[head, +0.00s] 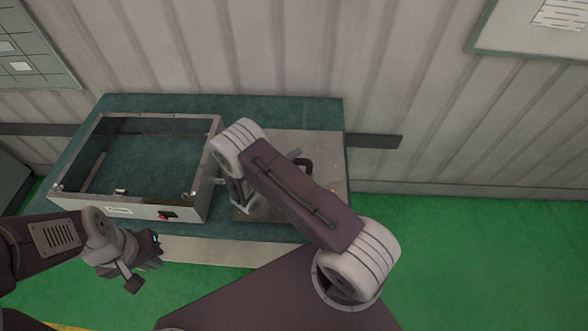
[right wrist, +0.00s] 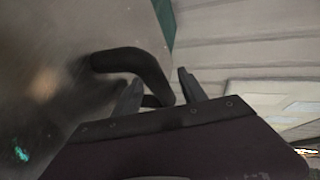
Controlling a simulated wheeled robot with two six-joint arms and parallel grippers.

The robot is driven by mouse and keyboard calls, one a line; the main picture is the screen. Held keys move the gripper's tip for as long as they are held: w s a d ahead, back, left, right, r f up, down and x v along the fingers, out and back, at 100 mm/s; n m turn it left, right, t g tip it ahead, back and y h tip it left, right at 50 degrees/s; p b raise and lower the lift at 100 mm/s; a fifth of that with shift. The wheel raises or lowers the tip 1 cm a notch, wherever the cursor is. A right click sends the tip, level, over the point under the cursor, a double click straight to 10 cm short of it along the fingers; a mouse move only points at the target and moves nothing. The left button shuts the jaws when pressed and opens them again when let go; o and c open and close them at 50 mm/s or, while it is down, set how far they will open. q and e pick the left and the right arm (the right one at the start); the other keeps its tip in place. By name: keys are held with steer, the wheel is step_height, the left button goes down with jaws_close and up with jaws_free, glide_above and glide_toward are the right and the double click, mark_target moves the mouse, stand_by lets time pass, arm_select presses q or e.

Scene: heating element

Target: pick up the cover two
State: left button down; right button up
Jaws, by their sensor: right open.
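A flat grey metal plate, which I take to be the cover (head: 325,150), lies on the right part of the table, partly hidden by my right arm. Its black bent handle (head: 305,164) shows just beyond that arm. In the right wrist view the handle (right wrist: 135,62) stands up from the plate (right wrist: 50,50). My right gripper (right wrist: 160,80) is open, with its fingertips close around the handle's bend; I cannot tell if they touch it. My left gripper (head: 145,262) hangs in front of the table's left front, apart from the plate; its jaws are unclear.
An open metal box (head: 135,210) with a red switch stands left of the plate, close to it. The teal table (head: 270,108) has a narrow free strip at the back. A corrugated wall stands behind. Green floor (head: 480,260) is clear at right.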

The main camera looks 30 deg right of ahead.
steer(key=shift+a+r, duration=0.1)
jaws_close()
stand_by(1.2)
